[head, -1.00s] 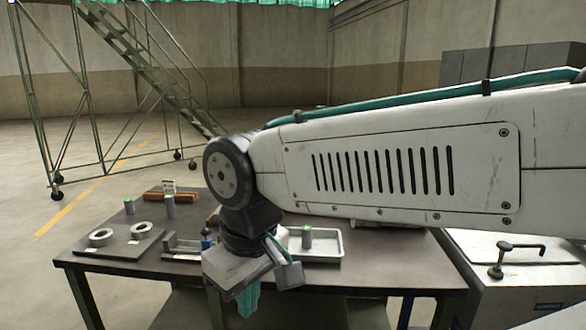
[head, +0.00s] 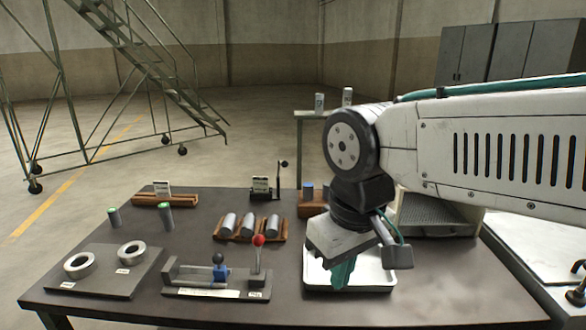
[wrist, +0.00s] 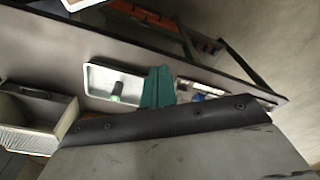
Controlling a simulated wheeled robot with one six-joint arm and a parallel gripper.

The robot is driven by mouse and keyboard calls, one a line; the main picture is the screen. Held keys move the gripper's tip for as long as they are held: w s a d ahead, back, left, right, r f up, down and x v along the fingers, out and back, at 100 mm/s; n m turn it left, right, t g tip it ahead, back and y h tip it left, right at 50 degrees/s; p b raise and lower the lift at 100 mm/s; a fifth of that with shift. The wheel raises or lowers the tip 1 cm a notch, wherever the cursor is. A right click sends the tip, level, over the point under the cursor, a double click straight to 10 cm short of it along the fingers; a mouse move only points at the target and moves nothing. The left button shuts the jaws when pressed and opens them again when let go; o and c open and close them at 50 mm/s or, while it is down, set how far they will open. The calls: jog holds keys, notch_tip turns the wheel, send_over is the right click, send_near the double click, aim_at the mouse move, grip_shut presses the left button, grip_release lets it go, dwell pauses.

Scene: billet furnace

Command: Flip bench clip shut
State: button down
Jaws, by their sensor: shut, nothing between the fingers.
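A grey rail-like fixture (head: 190,290) lies on the bench's front middle. It has a blue block with a dark knob (head: 219,268) and an upright lever with a red ball (head: 258,241). A small black stand (head: 262,193) with a label and a raised, black-ball-tipped arm (head: 283,164) stands farther back. I cannot tell which of these is the bench clip. My gripper (head: 343,274), with teal fingers, is shut and empty, in front of the white tray in the picture and right of the fixture. Its fingers also show in the wrist view (wrist: 157,88).
The dark bench (head: 110,305) carries a plate with two rings (head: 100,285), two green-topped cylinders (head: 165,217), a wooden rack with several cylinders (head: 249,236) and the white tray (head: 350,287). A grey perforated bin (head: 437,215) stands at the right.

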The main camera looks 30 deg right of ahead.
jog(key=w+d+r+n+h, duration=0.1)
jog(key=w+d+n+h, duration=0.5)
jog(key=w+d+n, duration=0.55)
jog(key=w+d+n+h, duration=0.6)
jog(key=w+d+n, duration=0.15)
jog(key=w, duration=0.65)
jog(key=w+f+n+t+h, duration=0.1)
jog(key=w+f+n+t, duration=0.2)
jog(key=w+n, duration=0.7)
jog(key=w+d+f+n+t+h, duration=0.1)
jog(key=w+f+n+t, duration=0.3)
jog(key=w+f+n, duration=0.4)
jog(key=w+n, duration=0.2)
jog(key=w, duration=0.4)
jog(key=shift+f+n, duration=0.3)
jog(key=shift+w+d, duration=0.15)
jog(key=shift+d, duration=0.1)
